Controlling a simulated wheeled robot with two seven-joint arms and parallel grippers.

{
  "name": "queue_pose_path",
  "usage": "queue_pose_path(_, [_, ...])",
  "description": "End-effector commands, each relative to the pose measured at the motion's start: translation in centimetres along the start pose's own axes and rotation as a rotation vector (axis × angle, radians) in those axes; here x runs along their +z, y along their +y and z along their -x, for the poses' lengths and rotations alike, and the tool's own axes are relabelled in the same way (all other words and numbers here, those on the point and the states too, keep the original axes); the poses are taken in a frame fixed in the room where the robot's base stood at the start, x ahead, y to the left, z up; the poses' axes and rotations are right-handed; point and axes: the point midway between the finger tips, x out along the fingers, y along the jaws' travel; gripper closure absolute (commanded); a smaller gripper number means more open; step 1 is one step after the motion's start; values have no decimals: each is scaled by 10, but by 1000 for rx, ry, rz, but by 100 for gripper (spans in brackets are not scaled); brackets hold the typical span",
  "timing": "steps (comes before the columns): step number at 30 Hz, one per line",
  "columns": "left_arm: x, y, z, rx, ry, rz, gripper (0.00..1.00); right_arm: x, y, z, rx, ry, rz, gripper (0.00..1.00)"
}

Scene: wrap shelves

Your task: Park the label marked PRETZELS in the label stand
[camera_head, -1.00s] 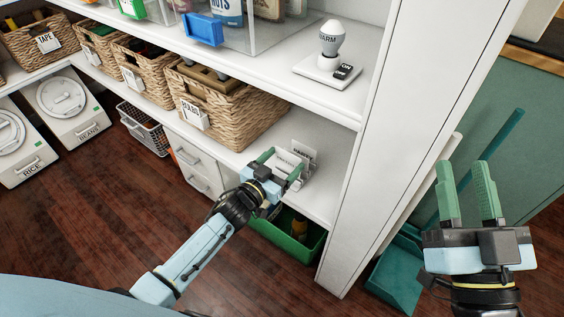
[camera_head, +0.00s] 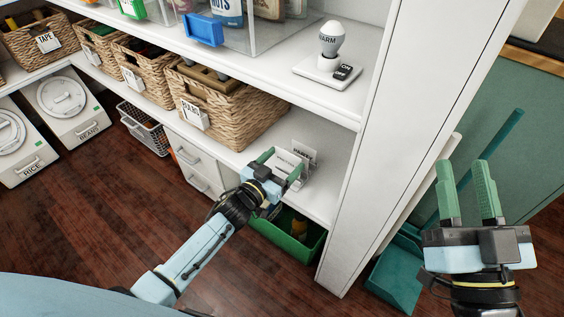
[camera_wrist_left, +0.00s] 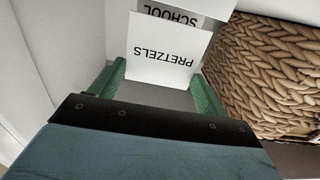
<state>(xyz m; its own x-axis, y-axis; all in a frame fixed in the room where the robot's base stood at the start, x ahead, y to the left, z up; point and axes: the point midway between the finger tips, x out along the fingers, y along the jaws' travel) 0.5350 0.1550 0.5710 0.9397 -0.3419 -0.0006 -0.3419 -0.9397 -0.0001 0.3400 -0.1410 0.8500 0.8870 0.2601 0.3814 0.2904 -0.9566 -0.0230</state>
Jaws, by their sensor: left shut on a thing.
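The white PRETZELS label (camera_wrist_left: 160,55) is held between the green fingers of my left gripper (camera_wrist_left: 155,90), its text upside down in the left wrist view. In the head view my left gripper (camera_head: 281,166) is on the lower shelf at its right end, with the label (camera_head: 287,162) between its fingers. My right gripper (camera_head: 469,190) is open and empty at the right.
A wicker basket (camera_head: 240,118) stands left of my left gripper. A white side panel (camera_head: 380,140) rises to the right. The upper shelf (camera_head: 290,85) with a bulb on a base (camera_head: 328,58) overhangs behind. A green bin (camera_head: 290,245) is below.

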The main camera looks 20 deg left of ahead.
Motion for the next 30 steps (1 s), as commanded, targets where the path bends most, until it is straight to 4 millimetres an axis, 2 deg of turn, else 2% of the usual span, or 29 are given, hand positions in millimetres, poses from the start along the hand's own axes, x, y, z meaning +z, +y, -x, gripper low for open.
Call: queue_pose_path(30, [0, 0, 0, 0, 0, 0, 45, -5, 0, -2, 0, 0, 0, 64])
